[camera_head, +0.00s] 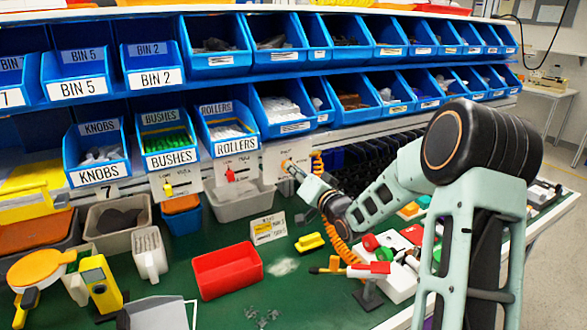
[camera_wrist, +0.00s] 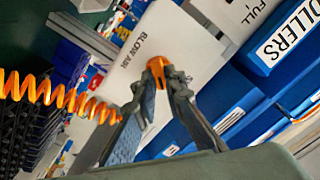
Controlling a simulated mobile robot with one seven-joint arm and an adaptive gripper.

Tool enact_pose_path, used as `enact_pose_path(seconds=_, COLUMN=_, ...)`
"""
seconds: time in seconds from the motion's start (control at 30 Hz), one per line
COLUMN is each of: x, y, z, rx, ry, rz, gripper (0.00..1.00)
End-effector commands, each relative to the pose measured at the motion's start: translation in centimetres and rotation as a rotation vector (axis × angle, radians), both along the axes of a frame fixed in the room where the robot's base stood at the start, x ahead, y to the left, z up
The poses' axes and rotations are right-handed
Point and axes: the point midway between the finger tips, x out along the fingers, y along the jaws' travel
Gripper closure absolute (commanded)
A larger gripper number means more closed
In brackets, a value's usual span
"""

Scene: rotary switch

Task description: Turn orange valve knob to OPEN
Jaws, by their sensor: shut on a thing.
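The orange valve knob (camera_wrist: 158,67) is between my gripper's fingertips (camera_wrist: 160,78) in the wrist view. The fingers are closed on it from both sides. The knob sits on a white panel (camera_wrist: 180,45) that reads "BLOW AIR". In the head view my gripper (camera_head: 291,169) reaches the same white panel (camera_head: 272,160) below the blue bins, and a bit of the orange knob (camera_head: 285,163) shows at its tip. The knob's pointing direction and any OPEN mark cannot be made out.
Panels with a red knob (camera_head: 230,174) and a yellow knob (camera_head: 168,188) hang to the left. An orange coiled hose (camera_wrist: 60,95) runs close to my gripper. Blue bins (camera_head: 228,128) stand above. A red tray (camera_head: 227,270) and tools lie on the green bench below.

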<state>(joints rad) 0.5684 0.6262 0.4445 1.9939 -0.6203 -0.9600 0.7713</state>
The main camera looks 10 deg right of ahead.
Motion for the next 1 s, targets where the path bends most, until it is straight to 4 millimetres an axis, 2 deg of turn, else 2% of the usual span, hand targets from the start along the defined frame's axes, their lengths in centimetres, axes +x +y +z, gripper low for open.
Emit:
enact_pose_path(seconds=0.6, x=0.03, y=-0.19, z=0.01, rx=0.553, ry=0.179, rz=-0.001, gripper=1.0)
enact_pose_path(seconds=1.0, x=0.03, y=-0.2, z=-0.2, rx=0.795, ry=0.259, rz=-0.001, gripper=1.0)
